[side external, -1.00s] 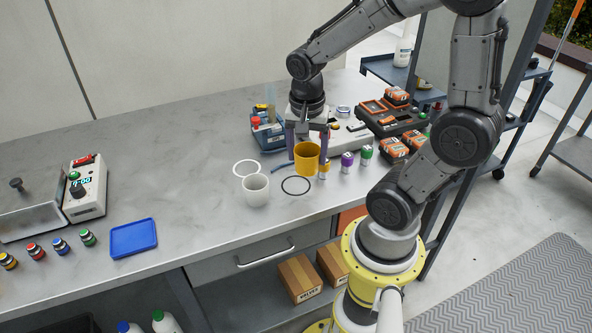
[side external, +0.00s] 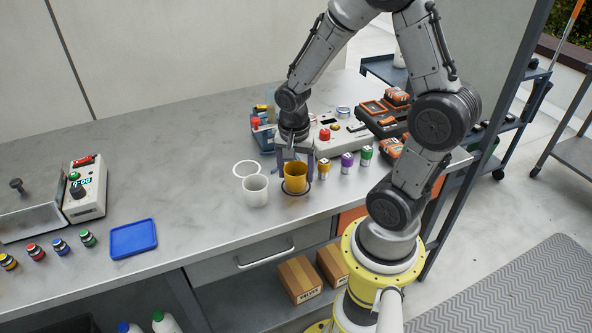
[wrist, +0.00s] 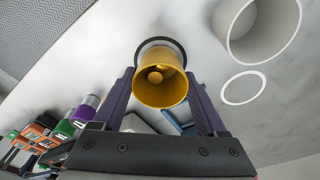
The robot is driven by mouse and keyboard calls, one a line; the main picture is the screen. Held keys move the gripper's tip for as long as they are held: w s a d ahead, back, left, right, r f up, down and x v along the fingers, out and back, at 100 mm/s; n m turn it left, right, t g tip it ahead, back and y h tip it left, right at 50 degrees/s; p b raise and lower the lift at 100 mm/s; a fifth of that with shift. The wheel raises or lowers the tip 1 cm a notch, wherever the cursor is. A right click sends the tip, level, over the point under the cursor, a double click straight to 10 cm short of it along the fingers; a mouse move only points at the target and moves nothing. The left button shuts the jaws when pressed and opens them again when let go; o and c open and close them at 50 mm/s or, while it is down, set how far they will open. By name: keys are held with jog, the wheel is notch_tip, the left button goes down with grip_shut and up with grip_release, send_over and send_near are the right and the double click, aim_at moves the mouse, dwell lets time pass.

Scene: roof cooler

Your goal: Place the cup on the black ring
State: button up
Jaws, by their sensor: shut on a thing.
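The yellow cup (side external: 295,180) is upright over the black ring (side external: 309,188) on the grey bench. The ring's dark edge shows around the cup's base. I cannot tell whether the base touches the bench or hangs just above it. My gripper (side external: 295,172) comes down from above and is shut on the cup, one purple finger on each side. In the wrist view the cup (wrist: 160,92) sits between my fingertips (wrist: 160,80), its open mouth facing the camera. Part of the black ring (wrist: 160,41) shows beyond it; the rest is hidden by the cup.
A white cup (side external: 255,190) stands close on the left, with a white ring (side external: 237,170) behind it. Yellow, purple and green-topped cylinders (side external: 346,162) stand close on the right. A blue tray (side external: 134,238) lies far left; the bench between is clear.

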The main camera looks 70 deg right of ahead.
jog(key=shift+f, duration=0.15)
jog(key=o, duration=1.2)
jog(key=shift+o, duration=0.2)
notch_tip(320, 180, up, 12)
jog(key=a, duration=0.2)
jog(key=s+a+r+n+t, duration=0.2)
jog(key=a+n, duration=0.3)
jog(key=n, duration=0.3)
jog(key=s+a+r+n+t+y, duration=0.1)
jog(key=s+a+r+n+t, duration=0.2)
jog(key=n, duration=0.5)
jog(key=s+a+r, duration=0.1)
jog(key=s+a, duration=0.1)
jog(key=shift+s+r, duration=0.15)
jog(key=shift+s, duration=0.15)
